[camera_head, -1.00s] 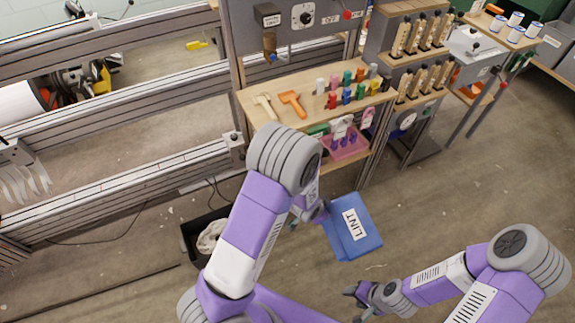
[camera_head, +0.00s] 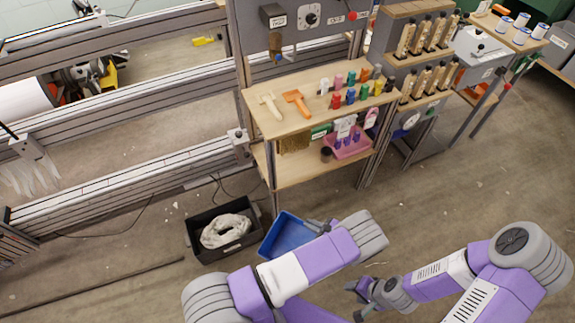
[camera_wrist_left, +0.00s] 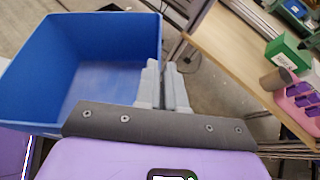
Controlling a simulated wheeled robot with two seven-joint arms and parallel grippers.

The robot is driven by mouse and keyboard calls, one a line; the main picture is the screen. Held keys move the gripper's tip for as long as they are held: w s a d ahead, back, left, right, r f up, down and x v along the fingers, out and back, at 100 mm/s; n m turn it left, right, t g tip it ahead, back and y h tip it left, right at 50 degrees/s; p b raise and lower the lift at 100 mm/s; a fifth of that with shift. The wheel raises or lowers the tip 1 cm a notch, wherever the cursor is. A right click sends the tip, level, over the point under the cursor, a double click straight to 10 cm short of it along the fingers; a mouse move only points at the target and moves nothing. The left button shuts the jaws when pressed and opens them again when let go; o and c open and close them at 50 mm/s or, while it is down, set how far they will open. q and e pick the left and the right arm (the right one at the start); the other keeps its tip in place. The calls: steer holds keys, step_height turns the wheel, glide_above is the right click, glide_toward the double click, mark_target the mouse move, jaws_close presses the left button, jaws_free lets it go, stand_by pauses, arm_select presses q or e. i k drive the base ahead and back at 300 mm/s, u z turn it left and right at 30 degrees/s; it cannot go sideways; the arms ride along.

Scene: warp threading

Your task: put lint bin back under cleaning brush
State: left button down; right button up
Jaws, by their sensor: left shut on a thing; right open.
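The blue lint bin (camera_head: 285,234) hangs off the floor in front of the wooden shelf unit, its open top showing. In the left wrist view the bin (camera_wrist_left: 95,45) fills the upper left and its visible inside looks empty. My left gripper (camera_head: 318,227) is shut on the bin's wall; in the wrist view its fingers (camera_wrist_left: 165,85) grip the right edge. A brown bristled piece (camera_head: 293,140), perhaps the cleaning brush, hangs under the worktop above the lower shelf. My right gripper (camera_head: 358,302) is open and empty at the lower right, away from the bin.
A black crate (camera_head: 205,255) with white material stands on the floor just left of the bin. The lower shelf (camera_head: 300,173) has bare wood at its left, with a dark cup (camera_head: 326,154) and pink tray (camera_head: 350,148) to the right. Shelf posts stand close behind.

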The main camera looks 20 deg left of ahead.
mark_target(295, 163)
steer(key=i, duration=1)
